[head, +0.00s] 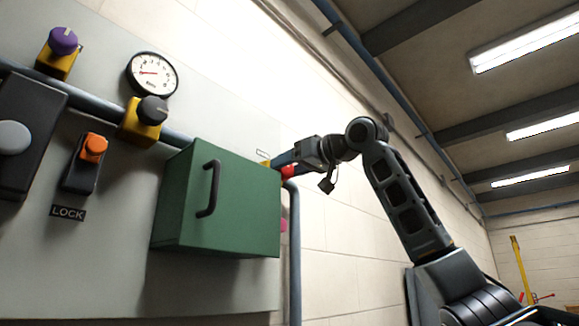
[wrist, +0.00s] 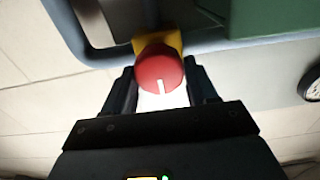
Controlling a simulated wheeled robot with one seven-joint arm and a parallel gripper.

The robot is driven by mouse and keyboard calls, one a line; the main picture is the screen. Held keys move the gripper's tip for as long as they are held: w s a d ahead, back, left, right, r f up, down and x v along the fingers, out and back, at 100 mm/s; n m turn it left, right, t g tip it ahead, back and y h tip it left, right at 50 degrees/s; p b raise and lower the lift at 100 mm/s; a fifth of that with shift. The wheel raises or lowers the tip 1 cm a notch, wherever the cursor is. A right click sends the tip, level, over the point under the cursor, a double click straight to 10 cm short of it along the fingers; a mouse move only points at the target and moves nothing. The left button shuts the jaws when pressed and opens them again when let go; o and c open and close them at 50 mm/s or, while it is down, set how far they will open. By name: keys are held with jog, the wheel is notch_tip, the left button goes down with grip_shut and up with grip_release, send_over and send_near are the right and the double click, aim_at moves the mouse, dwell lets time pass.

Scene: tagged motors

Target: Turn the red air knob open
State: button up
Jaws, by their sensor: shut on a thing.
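The red air knob (wrist: 158,70) is in the upper middle of the wrist view, on a yellow body (wrist: 147,43) on a blue pipe. A white mark on its face points down in that picture, toward my gripper's palm. My gripper (wrist: 160,76) has one dark finger on each side of the knob and is shut on it. In the head view only a bit of the red knob (head: 288,172) shows at the right edge of the green box, with my gripper (head: 296,160) at it.
The green box (head: 225,205) with a black handle juts out left of my gripper. A grey pipe (head: 294,240) runs down below the knob. A gauge (head: 152,74), black knob (head: 152,110), purple knob (head: 63,40) and orange switch (head: 94,148) are on the panel.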

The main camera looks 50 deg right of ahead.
jog(key=shift+m, duration=0.4)
jog(key=m, duration=0.3)
jog(key=shift+m, duration=0.3)
jog(key=m, duration=0.4)
jog(key=shift+d+m+p, duration=0.1)
jog(key=shift+m+p, duration=0.2)
jog(key=shift+p, duration=0.1)
jog(key=m, duration=0.5)
jog(key=shift+d+f+p, duration=0.1)
jog(key=shift+f+p, duration=0.05)
jog(key=shift+p, duration=0.2)
jog(key=shift+d+f+m+p, duration=0.15)
jog(key=shift+m+p, duration=0.15)
jog(key=shift+m, duration=1.7)
jog(key=o, duration=1)
jog(key=shift+s, duration=0.15)
